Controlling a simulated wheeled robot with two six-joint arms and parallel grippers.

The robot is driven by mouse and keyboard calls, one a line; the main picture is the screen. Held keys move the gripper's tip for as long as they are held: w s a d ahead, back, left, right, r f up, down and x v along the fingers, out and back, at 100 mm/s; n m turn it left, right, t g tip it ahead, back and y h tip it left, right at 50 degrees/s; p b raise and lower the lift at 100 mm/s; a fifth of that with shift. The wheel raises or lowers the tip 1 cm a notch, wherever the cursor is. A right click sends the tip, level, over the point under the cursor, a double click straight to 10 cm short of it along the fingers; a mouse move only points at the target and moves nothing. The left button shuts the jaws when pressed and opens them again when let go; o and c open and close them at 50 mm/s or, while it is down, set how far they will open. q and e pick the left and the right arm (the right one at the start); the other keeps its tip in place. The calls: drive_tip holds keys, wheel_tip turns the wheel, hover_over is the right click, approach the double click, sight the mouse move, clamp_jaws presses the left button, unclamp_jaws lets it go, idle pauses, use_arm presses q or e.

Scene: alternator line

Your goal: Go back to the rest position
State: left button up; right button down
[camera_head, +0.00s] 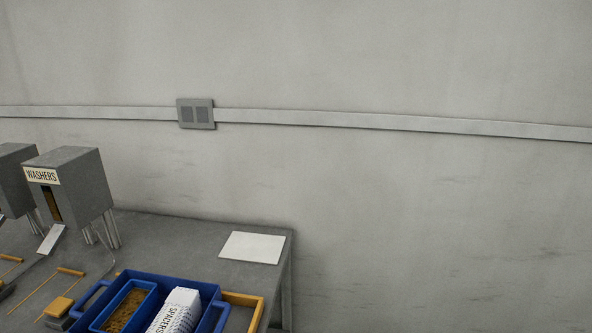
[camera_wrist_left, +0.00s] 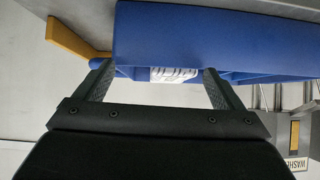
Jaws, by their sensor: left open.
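My left gripper (camera_wrist_left: 157,72) shows in the left wrist view with its two fingers spread and nothing gripped between them. Its fingertips overlap the edge of a blue tote (camera_wrist_left: 210,40) in the picture; I cannot tell whether they touch it. The tote also shows at the bottom of the head view (camera_head: 208,289), standing on the grey table (camera_head: 180,235). In it are a smaller blue bin with brown contents (camera_head: 124,308) and a white box marked SPACERS (camera_head: 177,308). My left gripper is not clearly visible in the head view. My right gripper is in neither view.
A grey dispenser labelled WASHERS (camera_head: 75,185) stands at the left of the table, with another beside it. A yellow-orange frame (camera_head: 243,299) lies right of the tote. A white sheet (camera_head: 252,247) lies near the table's right corner. The wall behind carries a socket box (camera_head: 196,113).

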use_arm(q)
drive_tip(key=s+d+f+n+g+y, duration=0.1)
drive_tip(key=s+d+g, duration=0.1)
drive_tip(key=s, duration=0.6)
drive_tip(key=s+d+f+g, duration=0.1)
drive_tip(key=s+f+g, duration=0.1)
drive_tip(key=s, duration=0.5)
drive_tip(key=s+d+f+n+g+y, duration=0.1)
drive_tip(key=s+d+g, duration=0.15)
drive_tip(key=s, duration=0.55)
wheel_tip(320, 180, down, 29)
drive_tip(key=a+g+b, duration=0.2)
drive_tip(key=b, duration=0.1)
drive_tip(key=s+d+f+b, duration=0.1)
drive_tip(key=s+f+b, duration=0.1)
drive_tip(key=s+f, duration=1.3)
drive_tip(key=shift+f+g+h, duration=0.3)
drive_tip(key=shift+f+g, duration=0.05)
drive_tip(key=shift+f, duration=0.35)
